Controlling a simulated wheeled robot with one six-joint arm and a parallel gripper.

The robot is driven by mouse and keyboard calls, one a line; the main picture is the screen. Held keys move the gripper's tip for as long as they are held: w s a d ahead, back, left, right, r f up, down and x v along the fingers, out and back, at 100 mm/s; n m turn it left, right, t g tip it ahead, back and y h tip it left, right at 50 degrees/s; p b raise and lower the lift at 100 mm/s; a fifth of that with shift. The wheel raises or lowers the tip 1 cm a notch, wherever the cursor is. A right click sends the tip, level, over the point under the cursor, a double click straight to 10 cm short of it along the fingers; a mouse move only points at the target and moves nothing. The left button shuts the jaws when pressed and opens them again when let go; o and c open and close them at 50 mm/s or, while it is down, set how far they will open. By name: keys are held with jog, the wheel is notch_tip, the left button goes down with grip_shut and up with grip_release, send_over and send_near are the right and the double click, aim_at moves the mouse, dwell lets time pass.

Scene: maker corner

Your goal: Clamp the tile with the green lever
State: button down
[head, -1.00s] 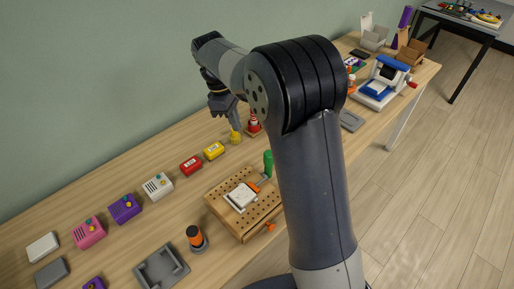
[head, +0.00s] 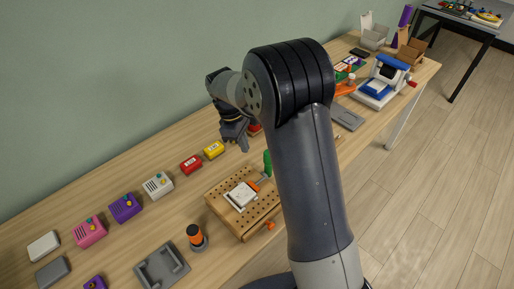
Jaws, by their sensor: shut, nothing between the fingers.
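The white tile (head: 240,195) lies on the pegboard-like wooden board (head: 222,210) in the middle of the bench. The green lever (head: 267,163) stands upright at the board's back right, next to an orange clamp part (head: 253,186); my arm hides part of this side. My gripper (head: 243,146) is shut and empty, pointing down above the bench behind the board, apart from the lever and the tile. I cannot tell from this view whether the clamp presses on the tile.
Red (head: 190,165) and yellow (head: 213,150) boxes stand left of my gripper. An orange-topped cylinder (head: 195,236) and a grey tray (head: 160,279) are in front. A blue and white press (head: 384,80) stands at the far right. My arm covers the bench right of the board.

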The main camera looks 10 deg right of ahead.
jog(key=d, duration=0.1)
jog(key=s+d, duration=0.2)
jog(key=shift+d+f+p, duration=0.3)
jog(key=shift+f+p, duration=0.05)
jog(key=shift+f, duration=0.05)
jog(key=shift+s+d+t+b, duration=0.25)
jog(key=shift+s+t+b, duration=0.05)
jog(key=shift+t+b, duration=0.15)
